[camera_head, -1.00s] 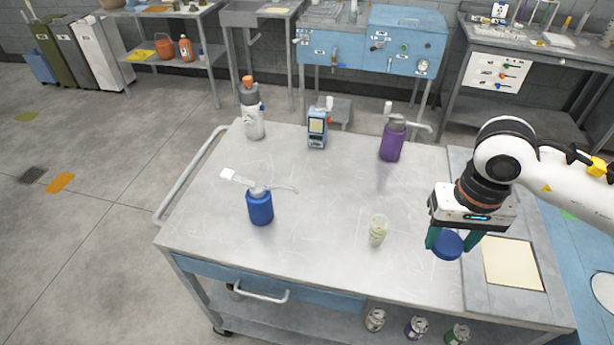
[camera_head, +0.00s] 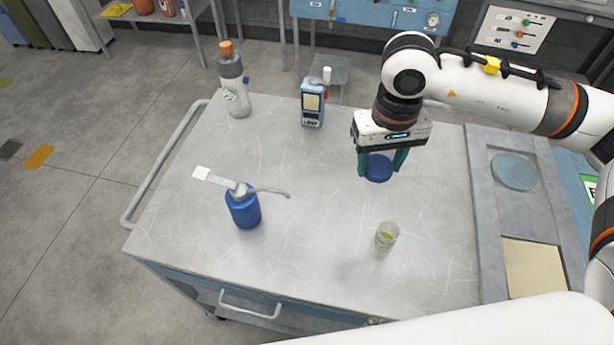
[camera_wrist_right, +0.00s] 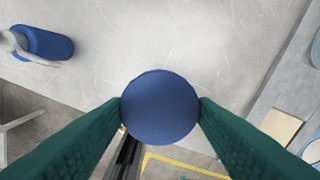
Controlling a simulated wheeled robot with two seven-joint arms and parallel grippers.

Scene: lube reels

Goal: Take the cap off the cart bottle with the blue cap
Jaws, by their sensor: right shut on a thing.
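My right gripper (camera_head: 383,165) is shut on a round blue cap (camera_head: 377,168), held in the air over the cart top. In the right wrist view the cap (camera_wrist_right: 160,107) fills the space between the green fingers (camera_wrist_right: 160,110) and hides what lies under it. A small clear bottle (camera_head: 386,238) with pale yellowish contents stands upright on the cart, nearer the front, apart from the gripper. No cap shows on it. My left gripper is out of view.
A raised panel with a round pad (camera_head: 514,171) and a beige square (camera_head: 533,268) lies right. The cart's middle is clear.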

